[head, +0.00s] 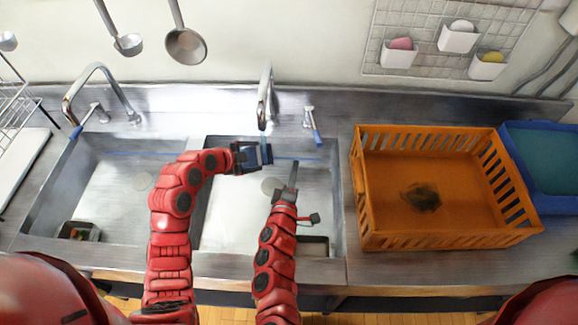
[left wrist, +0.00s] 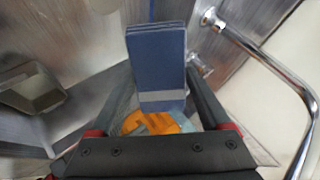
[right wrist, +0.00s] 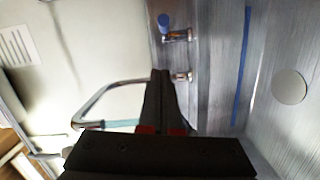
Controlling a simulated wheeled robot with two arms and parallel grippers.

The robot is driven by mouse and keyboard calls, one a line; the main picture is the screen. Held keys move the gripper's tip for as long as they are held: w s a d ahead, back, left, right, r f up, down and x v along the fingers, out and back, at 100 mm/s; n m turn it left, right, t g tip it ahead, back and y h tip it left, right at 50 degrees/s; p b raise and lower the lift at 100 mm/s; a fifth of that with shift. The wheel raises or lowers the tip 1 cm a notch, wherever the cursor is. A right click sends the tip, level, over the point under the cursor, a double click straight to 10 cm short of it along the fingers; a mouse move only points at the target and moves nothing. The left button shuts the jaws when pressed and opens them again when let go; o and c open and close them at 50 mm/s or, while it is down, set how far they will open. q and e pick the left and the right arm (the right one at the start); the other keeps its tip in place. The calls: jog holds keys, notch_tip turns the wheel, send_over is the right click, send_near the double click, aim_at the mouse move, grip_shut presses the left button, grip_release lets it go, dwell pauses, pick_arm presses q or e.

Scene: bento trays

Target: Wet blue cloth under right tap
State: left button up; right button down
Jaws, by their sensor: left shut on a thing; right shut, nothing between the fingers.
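The right tap (head: 265,98) stands behind the right sink basin. A thin pale blue-green streak, apparently running water, hangs below its spout. My left gripper (head: 246,157) is shut on the folded blue cloth (head: 265,155), just under the spout. The streak meets or passes close by the cloth; I cannot tell which. The cloth fills the middle of the left wrist view (left wrist: 157,62). My right gripper (head: 291,176) is shut and empty over the right basin, right of the cloth. The right tap's spout shows in the right wrist view (right wrist: 108,97). The blue-tipped tap lever (head: 315,130) is right of it.
The left tap (head: 98,80) stands behind the left basin. An orange crate (head: 440,240) with a dark item inside is on the right counter, beside a blue tray (head: 545,205). Ladles hang on the wall. A small strainer box (head: 79,231) is in the left basin.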

notch_tip(320, 180, up, 6)
jog(key=m+g+y, duration=0.6)
jog(key=g+y, duration=0.3)
jog(key=g, duration=0.1)
send_over(314, 125)
jog(key=s+d, duration=0.1)
jog(key=d, duration=0.2)
jog(key=s+d+r+m+g, duration=0.4)
jog(key=s+d+m, duration=0.15)
jog(key=d, duration=0.45)
jog(key=a+f, duration=0.8)
jog(key=shift+w+a+f+n, duration=0.2)
jog(key=shift+w+f+n, duration=0.15)
jog(key=shift+f+n, duration=0.1)
